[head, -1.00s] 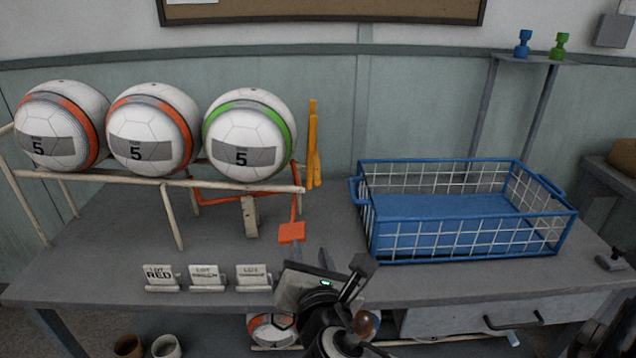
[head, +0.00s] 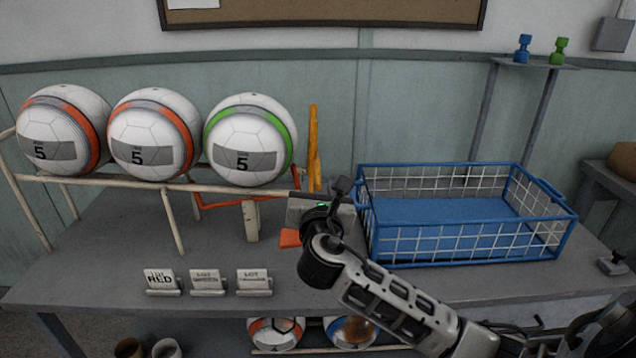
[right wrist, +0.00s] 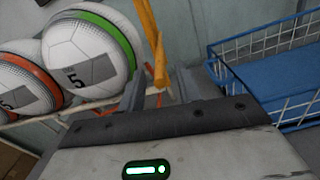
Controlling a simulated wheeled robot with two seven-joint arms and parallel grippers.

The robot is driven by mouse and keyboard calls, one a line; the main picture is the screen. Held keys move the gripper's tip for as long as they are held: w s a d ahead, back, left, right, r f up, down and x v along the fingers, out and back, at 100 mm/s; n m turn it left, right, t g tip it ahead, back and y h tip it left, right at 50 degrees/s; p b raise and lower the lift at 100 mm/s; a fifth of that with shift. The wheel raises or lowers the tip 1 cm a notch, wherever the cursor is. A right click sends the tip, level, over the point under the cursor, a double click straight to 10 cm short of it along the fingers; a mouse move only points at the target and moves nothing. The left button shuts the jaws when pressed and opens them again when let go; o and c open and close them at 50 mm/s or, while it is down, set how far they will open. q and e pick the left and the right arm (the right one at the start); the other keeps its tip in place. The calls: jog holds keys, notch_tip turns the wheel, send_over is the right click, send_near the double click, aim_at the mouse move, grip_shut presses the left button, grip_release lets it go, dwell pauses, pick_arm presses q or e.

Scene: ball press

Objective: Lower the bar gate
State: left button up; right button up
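A yellow-orange bar (head: 314,150) stands upright at the right end of the ball rack (head: 150,183). I take it for the bar gate. Its lower end is hidden behind my right gripper (head: 318,190) in the head view. In the right wrist view the bar (right wrist: 152,45) reaches down to the space between my two fingers (right wrist: 160,88). The fingers are apart; I cannot tell whether either touches the bar. An orange-red lever paddle (head: 289,238) shows partly below my right gripper, with a red linkage (head: 240,200) under the rack. My left gripper is not in view.
Two orange-banded balls (head: 62,130) and a green-banded ball (head: 250,140) sit on the rack. A blue wire basket (head: 470,255) stands right of my gripper. Small label cards (head: 206,281) stand at the front left. More balls (head: 276,333) lie below the table.

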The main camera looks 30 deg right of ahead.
jog(key=shift+x, duration=0.85)
grip_shut()
